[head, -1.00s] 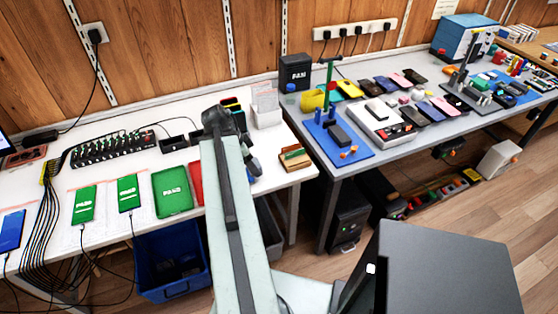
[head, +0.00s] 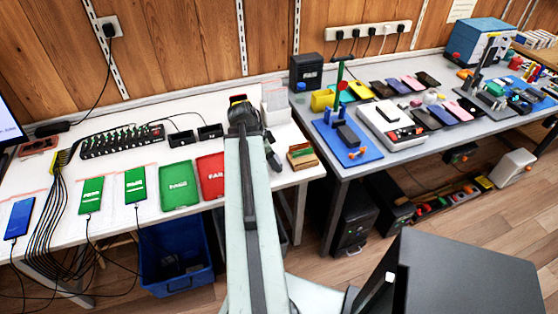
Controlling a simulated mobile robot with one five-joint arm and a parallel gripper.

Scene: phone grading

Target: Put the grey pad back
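My arm reaches forward over the white bench, and my gripper (head: 272,156) is at its far end, small and dark, just left of a small wooden holder (head: 302,156). The holder has a green strip on it. I cannot tell whether my gripper's fingers are open or shut, or whether they hold anything. I cannot single out the grey pad for certain. A dark grey block (head: 347,134) lies on the blue mat (head: 362,156) on the right-hand bench. The arm hides part of the white bench.
A green tray (head: 180,186) and a red tray (head: 211,176) lie left of my arm. A white box (head: 276,104) stands behind my gripper. Several phones lie on the right bench. A blue bin (head: 178,262) is below the front edge.

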